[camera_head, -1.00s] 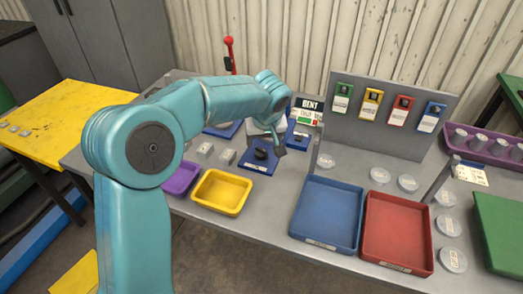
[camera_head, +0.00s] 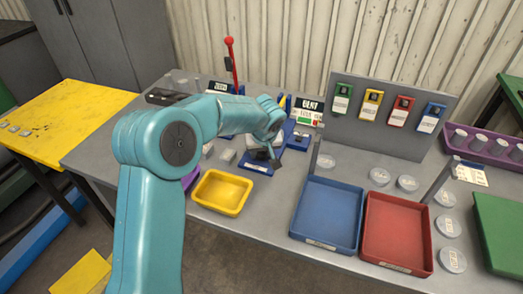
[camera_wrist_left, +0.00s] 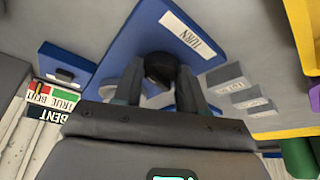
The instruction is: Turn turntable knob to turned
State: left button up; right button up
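The black turntable knob (camera_wrist_left: 160,70) stands on a blue base plate (camera_wrist_left: 128,48) with a white label reading TURN (camera_wrist_left: 188,35). My left gripper (camera_wrist_left: 160,78) is open over the knob in the left wrist view. Its two dark fingers lie one on each side of the knob, and slim gaps seem to show between. In the head view, my left gripper (camera_head: 275,160) is low over the blue base plate (camera_head: 257,168), and the knob is mostly hidden there. My right gripper is not in view.
A yellow tray (camera_head: 222,207) lies in front of the plate, with grey blocks (camera_wrist_left: 240,90) beside it. Blue (camera_head: 327,240) and red (camera_head: 396,262) trays are to the right. A panel with coloured tags (camera_head: 385,145) and a red-topped lever (camera_head: 231,55) stand behind.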

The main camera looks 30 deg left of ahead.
pick_arm(q)
jog(key=shift+a+f+m+b, duration=0.1)
jog(key=shift+m+b, duration=0.25)
jog(key=shift+m, duration=0.45)
jog(key=shift+m+t+h, duration=0.4)
jog(key=shift+m+h, duration=0.1)
jog(key=shift+m, duration=0.3)
jog(key=o, duration=1.1)
jog(key=v, duration=1.6)
jog(key=shift+s+r, duration=0.15)
jog(key=shift+r, duration=0.1)
